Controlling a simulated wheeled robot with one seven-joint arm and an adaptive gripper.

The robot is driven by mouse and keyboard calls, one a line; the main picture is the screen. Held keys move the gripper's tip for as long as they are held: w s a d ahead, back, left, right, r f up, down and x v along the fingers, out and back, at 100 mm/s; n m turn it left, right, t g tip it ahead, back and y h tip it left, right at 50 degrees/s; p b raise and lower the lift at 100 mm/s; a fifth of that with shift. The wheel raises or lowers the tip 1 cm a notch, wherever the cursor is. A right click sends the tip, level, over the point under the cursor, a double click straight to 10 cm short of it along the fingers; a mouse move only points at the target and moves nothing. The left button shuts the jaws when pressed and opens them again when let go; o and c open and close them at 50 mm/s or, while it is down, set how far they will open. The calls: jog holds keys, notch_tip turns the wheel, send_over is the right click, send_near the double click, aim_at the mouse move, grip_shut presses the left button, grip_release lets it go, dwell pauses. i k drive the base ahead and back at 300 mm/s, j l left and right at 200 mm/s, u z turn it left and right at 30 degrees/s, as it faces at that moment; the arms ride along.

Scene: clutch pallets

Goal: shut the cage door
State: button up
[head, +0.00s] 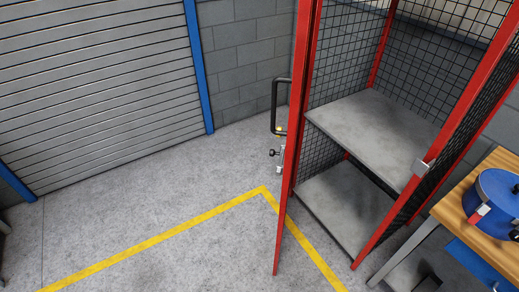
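The cage (460,85) has a red frame and black mesh sides and stands at the right of the head view. Its red-framed door (283,215) stands open at the cage's left side, seen almost edge-on. A black pull handle (274,108) and a small latch (277,155) sit on the door's left face. A small grey metal catch (422,168) is on the red post at the right of the opening. My gripper is not in view.
Inside the cage are a grey shelf (372,125) and a lower grey deck (350,205). Yellow line (150,242) marks the floor. Grey floor at left is clear, before a roller shutter (95,75).

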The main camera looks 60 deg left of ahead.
aim_at(305, 6)
jog(key=k+j+u, duration=0.2)
jog(key=u, duration=0.2)
jog(key=k+j+u, duration=0.1)
jog(key=j+u, duration=0.25)
jog(key=k+j+u, duration=0.1)
jog(key=j+u, duration=0.3)
jog(key=u, duration=0.35)
jog(key=i+j+u, duration=0.1)
jog(key=i, duration=0.4)
jog(key=i+j+u, duration=0.15)
jog(key=i, duration=0.4)
jog(key=j, duration=0.1)
